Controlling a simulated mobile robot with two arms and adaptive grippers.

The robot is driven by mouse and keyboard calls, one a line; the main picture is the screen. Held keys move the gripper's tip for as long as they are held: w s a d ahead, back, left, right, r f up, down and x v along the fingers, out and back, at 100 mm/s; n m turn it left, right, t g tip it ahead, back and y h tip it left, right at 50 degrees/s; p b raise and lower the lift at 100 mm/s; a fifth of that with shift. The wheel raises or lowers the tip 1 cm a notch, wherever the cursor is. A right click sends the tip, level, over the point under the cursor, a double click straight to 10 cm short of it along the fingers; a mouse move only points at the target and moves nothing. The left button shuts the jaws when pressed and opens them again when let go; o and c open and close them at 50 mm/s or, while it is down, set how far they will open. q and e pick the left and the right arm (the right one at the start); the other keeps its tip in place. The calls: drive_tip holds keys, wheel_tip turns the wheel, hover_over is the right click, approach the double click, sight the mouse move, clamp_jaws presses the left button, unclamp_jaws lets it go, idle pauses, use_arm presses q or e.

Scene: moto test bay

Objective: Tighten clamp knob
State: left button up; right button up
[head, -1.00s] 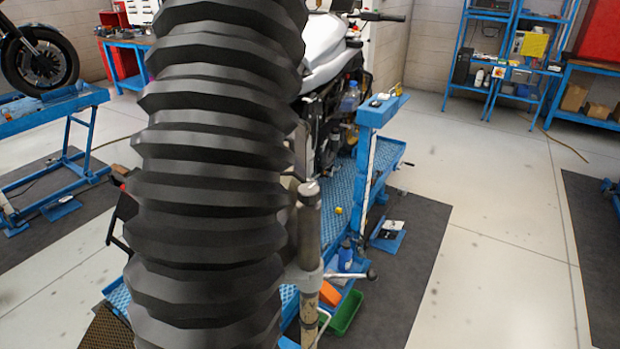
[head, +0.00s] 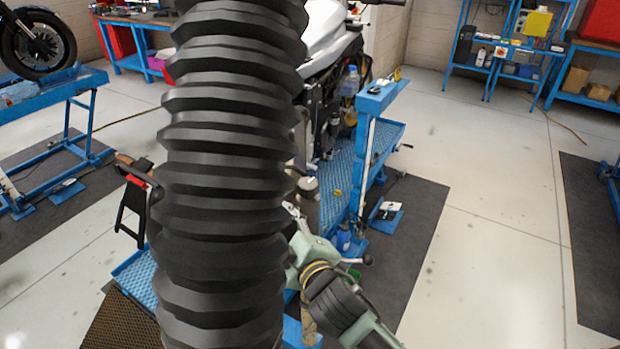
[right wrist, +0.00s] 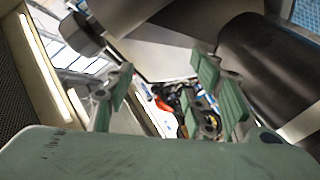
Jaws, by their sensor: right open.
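A black-knobbed lever (head: 368,258) sticks out to the right low on the stand, just above my right arm in the head view. A dark cap (head: 308,187) tops the post left of it. I cannot tell which is the clamp knob. My right gripper (head: 296,232) is beside the post, partly hidden by the black ribbed hose (head: 225,170). In the right wrist view the right gripper (right wrist: 172,95) is open, green pads apart, with nothing seen held. A dark round knob-like part (right wrist: 86,34) is at upper left there. My left gripper is not in view.
A white motorcycle (head: 325,40) stands on a blue lift (head: 340,185). A blue upright (head: 365,150) rises to its right. A black frame with a red part (head: 135,200) is left of the hose.

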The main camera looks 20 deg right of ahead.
drive_tip(key=w+a+r+n+t+y, duration=0.35)
drive_tip(key=a+r+n+y, duration=0.55)
drive_tip(key=a+r+n, duration=0.4)
drive_tip(key=s+a+r+n+g+y, duration=0.25)
drive_tip(key=a+n+g+y, duration=0.25)
drive_tip(key=n+g, duration=0.45)
drive_tip(key=s+a+r+n+g+y, duration=0.2)
drive_tip(key=a+r+n+g+y, duration=0.3)
drive_tip(key=n, duration=0.8)
drive_tip(key=n+g+h, duration=0.5)
drive_tip(key=n+h, duration=0.5)
drive_tip(key=h, duration=1)
hover_over(309, 184)
wheel_tip(309, 184, down, 6)
drive_tip(key=shift+d+f, duration=0.15)
drive_tip(key=shift+f, duration=0.1)
wheel_tip(309, 184, down, 7)
drive_tip(key=p, duration=0.3)
drive_tip(key=shift+r, duration=0.15)
drive_tip(key=shift+f, duration=0.45)
drive_tip(key=shift+c, duration=0.5)
